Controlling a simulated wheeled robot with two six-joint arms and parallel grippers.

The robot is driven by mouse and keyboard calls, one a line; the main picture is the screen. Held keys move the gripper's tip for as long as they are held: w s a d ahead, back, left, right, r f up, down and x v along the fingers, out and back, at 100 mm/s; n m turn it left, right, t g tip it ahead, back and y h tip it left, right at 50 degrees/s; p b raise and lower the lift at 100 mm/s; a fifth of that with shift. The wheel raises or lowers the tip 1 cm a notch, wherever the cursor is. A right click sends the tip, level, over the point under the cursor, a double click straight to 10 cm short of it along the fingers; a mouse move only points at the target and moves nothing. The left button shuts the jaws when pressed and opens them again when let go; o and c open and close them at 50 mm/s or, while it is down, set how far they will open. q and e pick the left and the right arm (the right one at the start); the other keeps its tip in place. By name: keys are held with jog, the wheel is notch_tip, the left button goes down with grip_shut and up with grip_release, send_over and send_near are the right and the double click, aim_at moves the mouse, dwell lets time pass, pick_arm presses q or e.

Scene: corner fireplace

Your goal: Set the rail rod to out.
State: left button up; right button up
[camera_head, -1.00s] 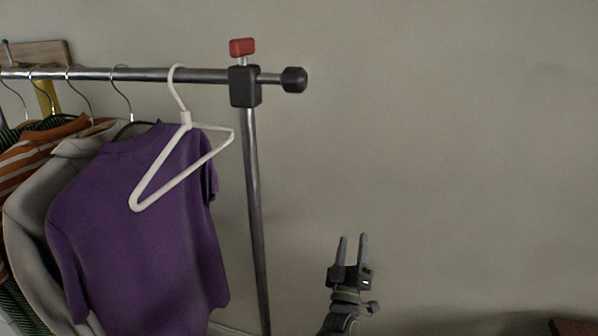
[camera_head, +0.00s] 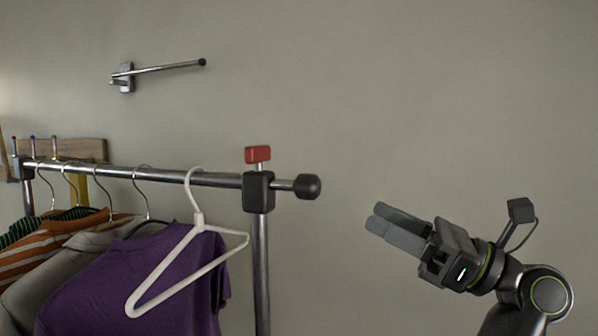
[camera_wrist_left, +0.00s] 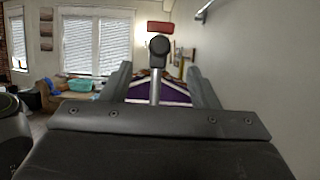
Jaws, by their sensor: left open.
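The rail rod (camera_head: 284,185) is a thin metal bar at the right end of the clothes rack. A short length shows between the black clamp block (camera_head: 259,192) and its black end knob (camera_head: 307,187). A red handle (camera_head: 257,154) stands on top of the block. My left gripper (camera_head: 378,218) is open and empty, to the right of the knob and apart from it, with its fingers pointing left. In the left wrist view the knob (camera_wrist_left: 160,45) appears above and between the fingertips, with the red handle (camera_wrist_left: 160,27) behind it. My right gripper is not in view.
A white hanger (camera_head: 190,240) hangs near the block, beside a purple shirt (camera_head: 130,285) and other clothes. The rack's metal upright (camera_head: 261,270) stands below the block. A wall-mounted arm (camera_head: 165,68) is at upper left. The wall right of the knob is bare.

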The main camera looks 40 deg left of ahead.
aim_at(295, 175)
pick_arm(q)
jog(key=p+x, duration=0.5)
jog(key=x, duration=0.8)
jog(key=shift+a+r, duration=0.25)
jog(key=shift+s+a+r+p, duration=0.15)
jog(key=shift+a+p, duration=0.2)
jog(key=shift+a, duration=0.2)
grip_shut()
